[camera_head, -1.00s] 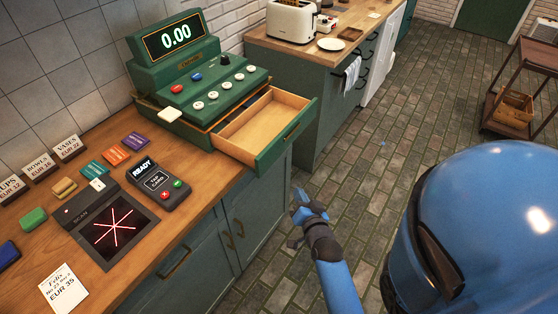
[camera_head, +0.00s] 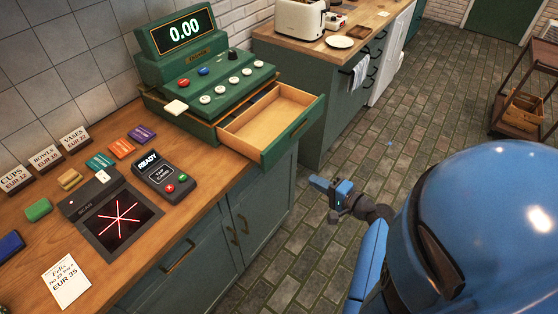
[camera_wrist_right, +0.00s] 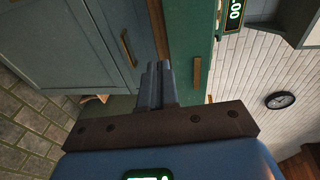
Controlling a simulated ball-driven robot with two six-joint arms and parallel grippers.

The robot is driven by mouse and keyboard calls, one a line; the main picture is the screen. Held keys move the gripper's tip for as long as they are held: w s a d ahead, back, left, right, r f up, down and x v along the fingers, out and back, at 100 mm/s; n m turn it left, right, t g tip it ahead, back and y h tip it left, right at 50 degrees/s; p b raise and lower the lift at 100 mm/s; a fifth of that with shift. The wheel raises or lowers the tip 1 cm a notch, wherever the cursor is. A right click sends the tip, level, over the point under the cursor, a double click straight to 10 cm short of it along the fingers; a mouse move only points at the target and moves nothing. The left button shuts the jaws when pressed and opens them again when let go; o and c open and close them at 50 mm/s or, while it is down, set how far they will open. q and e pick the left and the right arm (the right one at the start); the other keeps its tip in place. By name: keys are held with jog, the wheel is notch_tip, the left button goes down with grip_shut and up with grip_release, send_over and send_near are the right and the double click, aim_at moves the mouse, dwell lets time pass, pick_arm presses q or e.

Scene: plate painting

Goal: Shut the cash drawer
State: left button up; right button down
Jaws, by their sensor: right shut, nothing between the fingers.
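The green cash register (camera_head: 196,62) stands on the wooden counter, its display reading 0.00. Its cash drawer (camera_head: 296,139) is pulled out, with an empty wooden inside and a green front overhanging the counter edge. My right gripper (camera_head: 318,183) is shut and empty, in front of and below the drawer front in the head view, apart from it. In the right wrist view, the shut fingers (camera_wrist_right: 157,72) point toward the green drawer front (camera_wrist_right: 188,45), whose brass handle (camera_wrist_right: 197,77) lies right of the fingertips. My left gripper is out of view.
A card reader (camera_head: 164,178), a scanner pad (camera_head: 117,217) and price cards lie on the counter (camera_head: 186,211). Another counter with a toaster (camera_head: 299,18) stands behind the drawer. Open brick floor (camera_head: 385,150) lies beyond my gripper. A dark cart (camera_head: 529,90) is at right.

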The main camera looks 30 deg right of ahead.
aim_at(228, 129)
notch_tip(228, 129, up, 4)
jog(key=s+n+t+y, duration=0.1)
jog(key=s+y, duration=0.1)
jog(key=y, duration=0.1)
jog(key=p+x, duration=0.3)
jog(key=x, duration=1)
jog(key=shift+w+a+f+p, duration=0.15)
jog(key=shift+w+a+p, duration=0.05)
jog(key=shift+w+p, duration=0.1)
jog(key=b+x, duration=0.2)
jog(key=x, duration=0.4)
jog(key=b+x, duration=0.3)
jog(key=x, duration=0.3)
jog(key=b+x, duration=0.3)
jog(key=x, duration=0.3)
jog(key=shift+w+f, duration=0.3)
jog(key=shift+w+a+b, duration=0.2)
jog(key=shift+w+b, duration=0.1)
jog(key=shift+w, duration=0.05)
jog(key=shift+r, duration=0.4)
jog(key=shift+r, duration=0.1)
